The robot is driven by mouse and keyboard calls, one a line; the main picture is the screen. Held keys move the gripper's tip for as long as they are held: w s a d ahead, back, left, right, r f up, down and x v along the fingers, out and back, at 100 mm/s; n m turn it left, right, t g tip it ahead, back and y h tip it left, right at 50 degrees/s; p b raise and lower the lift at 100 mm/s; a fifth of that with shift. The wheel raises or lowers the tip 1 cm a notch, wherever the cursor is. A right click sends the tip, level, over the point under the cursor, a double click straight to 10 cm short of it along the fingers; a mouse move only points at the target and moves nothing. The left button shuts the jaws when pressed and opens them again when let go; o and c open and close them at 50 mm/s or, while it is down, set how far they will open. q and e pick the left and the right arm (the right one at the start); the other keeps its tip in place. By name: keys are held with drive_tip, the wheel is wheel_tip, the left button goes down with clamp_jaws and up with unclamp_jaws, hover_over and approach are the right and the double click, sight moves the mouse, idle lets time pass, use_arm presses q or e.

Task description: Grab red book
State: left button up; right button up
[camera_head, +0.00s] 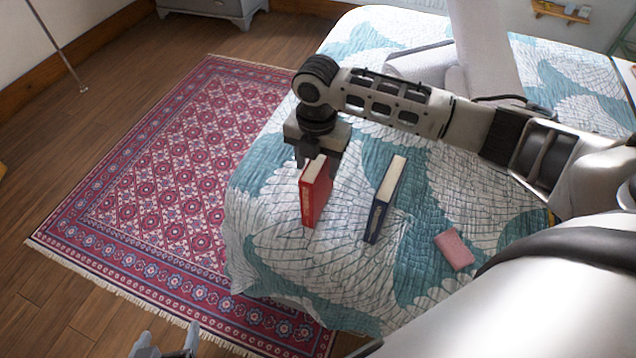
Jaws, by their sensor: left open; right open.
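The red book (314,199) stands upright on its edge on the bed, near the bed's left side. My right gripper (317,161), on the arm reaching in from the right, points down at the top of the red book. Its jaws are open, with the fingers at the book's upper far end. Whether they touch the book I cannot tell. My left gripper (167,342) is open and empty at the bottom edge of the picture, over the floor and rug, away from the book.
A dark blue book (383,203) stands upright just right of the red book, with a gap between. A small pink book-like item (454,249) lies further right on the bed (345,275). A patterned rug (170,170) covers the floor at left.

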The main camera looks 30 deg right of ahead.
drive_tip(key=f, duration=0.4)
drive_tip(key=shift+d+f, duration=0.2)
drive_tip(key=shift+f, duration=0.1)
drive_tip(key=shift+w, duration=0.1)
clamp_jaws()
